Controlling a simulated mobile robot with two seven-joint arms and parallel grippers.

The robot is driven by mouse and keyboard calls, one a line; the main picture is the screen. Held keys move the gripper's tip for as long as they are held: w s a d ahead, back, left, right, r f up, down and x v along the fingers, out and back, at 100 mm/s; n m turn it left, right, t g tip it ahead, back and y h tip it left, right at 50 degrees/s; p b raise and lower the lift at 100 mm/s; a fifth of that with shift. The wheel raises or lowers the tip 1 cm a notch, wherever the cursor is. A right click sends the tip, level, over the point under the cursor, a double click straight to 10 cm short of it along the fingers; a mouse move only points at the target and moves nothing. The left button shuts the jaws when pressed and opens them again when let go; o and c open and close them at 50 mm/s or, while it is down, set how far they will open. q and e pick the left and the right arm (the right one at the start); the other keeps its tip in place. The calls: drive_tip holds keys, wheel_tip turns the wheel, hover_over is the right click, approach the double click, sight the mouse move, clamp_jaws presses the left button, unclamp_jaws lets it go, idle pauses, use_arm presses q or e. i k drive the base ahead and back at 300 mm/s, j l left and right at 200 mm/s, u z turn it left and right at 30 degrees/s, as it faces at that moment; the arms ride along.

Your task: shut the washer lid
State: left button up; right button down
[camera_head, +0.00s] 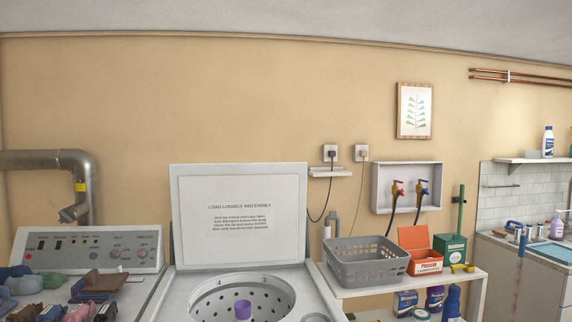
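The white washer lid (240,184) stands raised and upright behind the washer's opening. A printed notice about loading loosely and evenly is on its inner face. The washer (305,278) is below it, with its round opening exposed. Inside, the perforated drum (211,308) shows, with a purple-topped post (243,310) in the middle. The front of the washer is cut off by the bottom edge. Neither of my grippers shows in this view.
Left of the washer, a machine with a control panel (92,246) carries folded clothes and small items. A bent metal duct (50,160) is behind it. At right, a shelf (400,287) holds a grey basket (366,270), an orange box (420,262) and a green box (449,249).

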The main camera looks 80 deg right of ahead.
sight(227, 216)
drive_tip(key=k+l, duration=0.2)
drive_tip(key=l, duration=0.3)
drive_tip(key=k+l, duration=0.15)
drive_tip(key=l, duration=0.4)
drive_tip(key=k+l, duration=0.2)
drive_tip(key=l, duration=0.3)
drive_tip(key=k+l, duration=0.2)
drive_tip(key=l, duration=0.3)
drive_tip(key=k+l, duration=0.2)
drive_tip(key=l, duration=0.3)
drive_tip(key=k+l, duration=0.15)
drive_tip(key=l, duration=0.4)
drive_tip(key=k+l, duration=0.2)
drive_tip(key=l, duration=0.3)
drive_tip(key=k+l, duration=0.2)
drive_tip(key=l, duration=0.3)
